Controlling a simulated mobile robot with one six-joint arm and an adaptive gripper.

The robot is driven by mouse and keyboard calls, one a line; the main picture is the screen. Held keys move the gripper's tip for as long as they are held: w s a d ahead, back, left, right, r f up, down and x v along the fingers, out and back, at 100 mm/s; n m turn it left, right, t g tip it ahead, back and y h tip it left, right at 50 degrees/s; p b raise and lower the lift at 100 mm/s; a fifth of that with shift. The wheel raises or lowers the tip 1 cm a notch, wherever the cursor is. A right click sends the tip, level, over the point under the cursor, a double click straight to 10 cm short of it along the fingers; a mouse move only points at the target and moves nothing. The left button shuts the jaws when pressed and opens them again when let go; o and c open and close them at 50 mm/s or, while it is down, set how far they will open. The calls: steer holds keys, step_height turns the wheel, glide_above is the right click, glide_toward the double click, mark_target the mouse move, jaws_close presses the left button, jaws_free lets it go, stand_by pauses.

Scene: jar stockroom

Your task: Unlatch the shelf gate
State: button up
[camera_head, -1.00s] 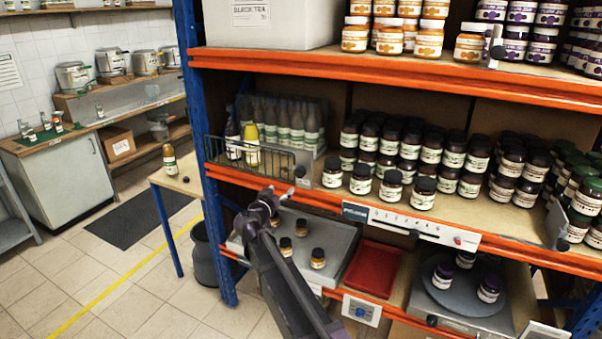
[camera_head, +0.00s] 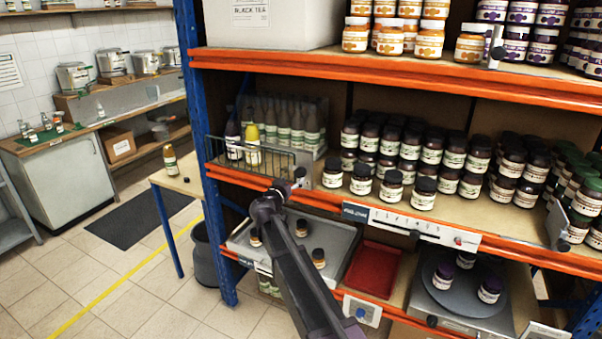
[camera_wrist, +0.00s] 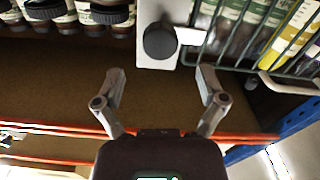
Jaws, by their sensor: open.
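The shelf gate (camera_head: 250,157) is a dark wire grille across the front of the bottles at the left of the middle shelf. At its right end is the latch, a dark round knob (camera_wrist: 160,41) on a pale plate (camera_wrist: 150,14). In the wrist view the gate's wires (camera_wrist: 233,50) start just to the right of this plate. My gripper (camera_wrist: 160,75) is open and empty, its fingertips short of the knob and to either side of it. In the head view my gripper (camera_head: 284,188) is just below the gate's right end, where my arm partly blocks the view.
Dark jars (camera_head: 362,180) stand close to the right of the latch. The orange shelf beam (camera_head: 240,178) runs under the gate. Below are a grey tray (camera_head: 338,240) with small jars and a red tray (camera_head: 373,270).

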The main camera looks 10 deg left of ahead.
mark_target(299, 173)
steer(key=shift+x, duration=3.4)
steer(key=c, duration=1.2)
